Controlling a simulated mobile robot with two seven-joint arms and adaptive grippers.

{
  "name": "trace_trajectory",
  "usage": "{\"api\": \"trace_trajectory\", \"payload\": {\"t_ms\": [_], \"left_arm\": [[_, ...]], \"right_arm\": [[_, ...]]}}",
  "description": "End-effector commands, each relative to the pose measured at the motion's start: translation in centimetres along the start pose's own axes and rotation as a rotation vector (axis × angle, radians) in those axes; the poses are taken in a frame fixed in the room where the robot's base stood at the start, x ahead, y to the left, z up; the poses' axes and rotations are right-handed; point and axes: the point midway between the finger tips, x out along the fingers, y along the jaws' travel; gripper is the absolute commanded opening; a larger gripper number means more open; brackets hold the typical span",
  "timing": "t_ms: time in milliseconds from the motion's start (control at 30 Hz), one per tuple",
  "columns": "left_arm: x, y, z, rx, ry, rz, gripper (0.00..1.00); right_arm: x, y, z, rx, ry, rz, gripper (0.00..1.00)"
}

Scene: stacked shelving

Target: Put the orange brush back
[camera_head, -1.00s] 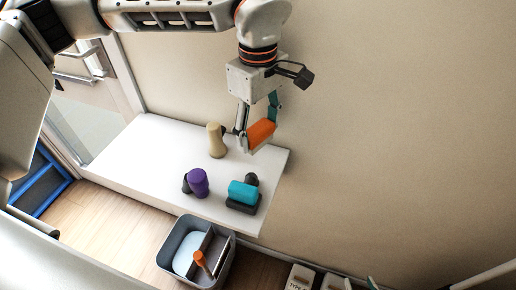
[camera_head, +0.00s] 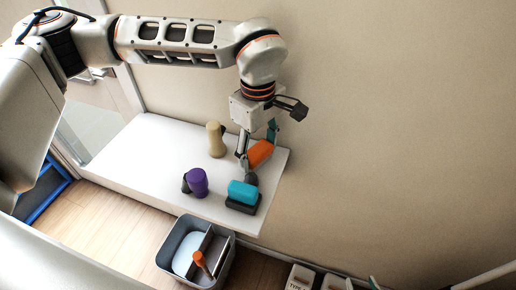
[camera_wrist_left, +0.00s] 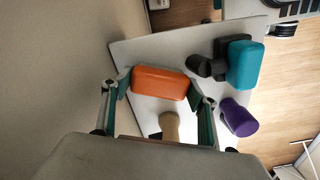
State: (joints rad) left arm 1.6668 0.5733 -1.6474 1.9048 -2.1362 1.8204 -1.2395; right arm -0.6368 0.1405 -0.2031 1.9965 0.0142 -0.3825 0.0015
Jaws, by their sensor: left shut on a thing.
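The orange brush (camera_head: 260,153) shows as a rounded orange block. My left gripper (camera_head: 258,154) is shut on it, one finger at each end, close over the right back part of the white shelf top (camera_head: 125,165). In the left wrist view, the orange brush (camera_wrist_left: 160,82) lies between the two fingertips (camera_wrist_left: 164,90). I cannot tell whether it touches the shelf. Its underside is hidden. My right gripper is not in view.
A turquoise brush with a dark base (camera_head: 243,192) stands just in front of the held brush. A purple one (camera_head: 198,182) and a beige one (camera_head: 214,140) stand to the left. A grey divided bin (camera_head: 166,250) sits below the front edge. The shelf's left part is clear.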

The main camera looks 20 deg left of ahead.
Motion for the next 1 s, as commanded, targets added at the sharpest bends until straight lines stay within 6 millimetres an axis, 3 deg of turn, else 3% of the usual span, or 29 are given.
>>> {"api": "trace_trajectory", "payload": {"t_ms": [100, 533, 1000], "left_arm": [[0.1, 0.0, 0.0, 0.000, 0.000, -0.001, 0.75], [-0.9, 0.1, 0.0, -0.001, 0.001, 0.002, 0.75], [-9.7, 0.1, 0.0, -0.001, 0.002, 0.004, 0.75]], "right_arm": [[0.0, 0.0, 0.1, 0.000, -0.002, 0.000, 0.36], [0.0, -0.1, -0.1, 0.000, 0.001, -0.001, 0.36], [-0.3, -0.2, -0.4, 0.006, 0.000, -0.005, 0.36]]}}
